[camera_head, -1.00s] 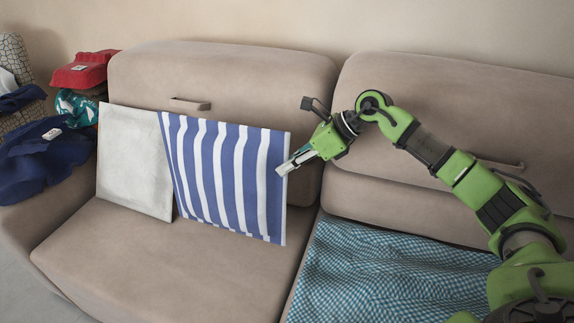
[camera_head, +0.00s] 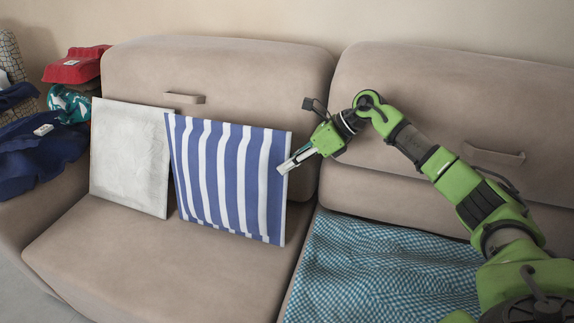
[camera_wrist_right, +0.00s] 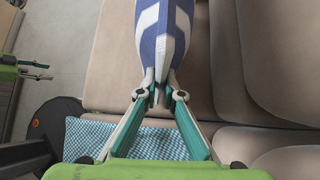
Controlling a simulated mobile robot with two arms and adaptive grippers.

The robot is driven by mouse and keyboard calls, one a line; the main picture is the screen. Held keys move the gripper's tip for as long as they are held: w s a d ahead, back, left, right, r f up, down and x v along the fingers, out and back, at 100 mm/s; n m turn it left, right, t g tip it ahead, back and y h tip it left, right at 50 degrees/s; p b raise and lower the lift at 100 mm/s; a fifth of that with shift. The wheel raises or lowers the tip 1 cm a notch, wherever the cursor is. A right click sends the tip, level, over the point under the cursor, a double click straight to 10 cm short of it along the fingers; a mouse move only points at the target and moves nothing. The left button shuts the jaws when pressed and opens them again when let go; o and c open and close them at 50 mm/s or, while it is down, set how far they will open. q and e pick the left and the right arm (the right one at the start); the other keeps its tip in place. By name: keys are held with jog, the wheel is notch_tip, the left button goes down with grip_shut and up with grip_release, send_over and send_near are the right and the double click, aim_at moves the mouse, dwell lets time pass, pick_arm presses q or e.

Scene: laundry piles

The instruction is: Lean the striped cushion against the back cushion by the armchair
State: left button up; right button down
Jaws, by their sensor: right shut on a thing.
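The blue-and-white striped cushion (camera_head: 227,178) stands nearly upright over the left seat of the sofa, in front of the left back cushion (camera_head: 240,80). Whether it touches the back cushion or the seat is unclear. My right gripper (camera_head: 287,166) is shut on its right edge, about a third of the way down. In the right wrist view the fingers (camera_wrist_right: 160,92) pinch the striped cushion (camera_wrist_right: 165,35). My left gripper (camera_wrist_right: 38,71) seems to show small at the left of the wrist view; its opening is unclear. A patterned armchair (camera_head: 8,55) may be at the far left edge.
A plain pale cushion (camera_head: 130,155) leans just left of the striped one. Dark blue clothes (camera_head: 40,155), a red folded item (camera_head: 77,66) and a teal item (camera_head: 70,103) lie at the left. A blue checked cloth (camera_head: 380,270) covers the right seat. The left seat's front (camera_head: 150,262) is bare.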

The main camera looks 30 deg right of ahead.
jog(key=shift+r, duration=0.1)
jog(key=c, duration=2.1)
grip_release()
jog(key=v, duration=1.2)
jog(key=shift+s, duration=0.1)
